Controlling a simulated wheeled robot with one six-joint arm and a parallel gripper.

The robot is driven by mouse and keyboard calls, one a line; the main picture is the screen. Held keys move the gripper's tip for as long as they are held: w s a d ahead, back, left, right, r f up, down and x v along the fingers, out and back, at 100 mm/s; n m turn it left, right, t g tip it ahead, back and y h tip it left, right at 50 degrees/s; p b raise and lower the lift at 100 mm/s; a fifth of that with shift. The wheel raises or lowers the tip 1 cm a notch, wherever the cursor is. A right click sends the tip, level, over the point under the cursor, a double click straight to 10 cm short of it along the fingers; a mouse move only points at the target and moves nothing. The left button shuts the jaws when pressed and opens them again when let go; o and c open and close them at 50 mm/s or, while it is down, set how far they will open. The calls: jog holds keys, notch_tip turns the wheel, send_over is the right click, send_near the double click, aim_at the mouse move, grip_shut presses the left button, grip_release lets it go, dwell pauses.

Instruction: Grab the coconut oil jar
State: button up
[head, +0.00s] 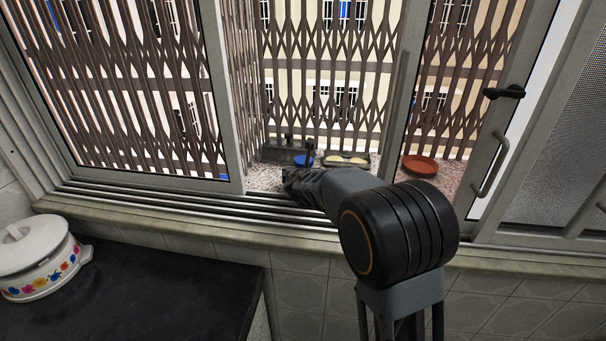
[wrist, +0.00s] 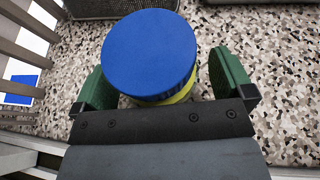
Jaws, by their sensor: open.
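The jar, which I take to be the coconut oil jar, has a round blue lid (wrist: 149,53) and a yellowish body (wrist: 180,95) that shows just below it in the wrist view. In the head view its blue lid (head: 303,160) shows on the speckled ledge outside the window, partly behind my gripper. My gripper (wrist: 160,68) is open, with one green finger on each side of the jar. A small gap shows by the right finger; the left finger is close to the lid, and contact there is unclear. The lower part of the jar is hidden by the lid and my gripper.
My arm reaches through the open window between frames. A grey tray (head: 285,155), a tray with something yellowish (head: 346,160) and a terracotta dish (head: 420,165) sit on the ledge (head: 265,178). A folding metal grille (head: 325,75) closes the far side.

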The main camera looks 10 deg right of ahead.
jog(key=shift+c, duration=0.2)
jog(key=shift+r, duration=0.1)
jog(key=c, duration=1.3)
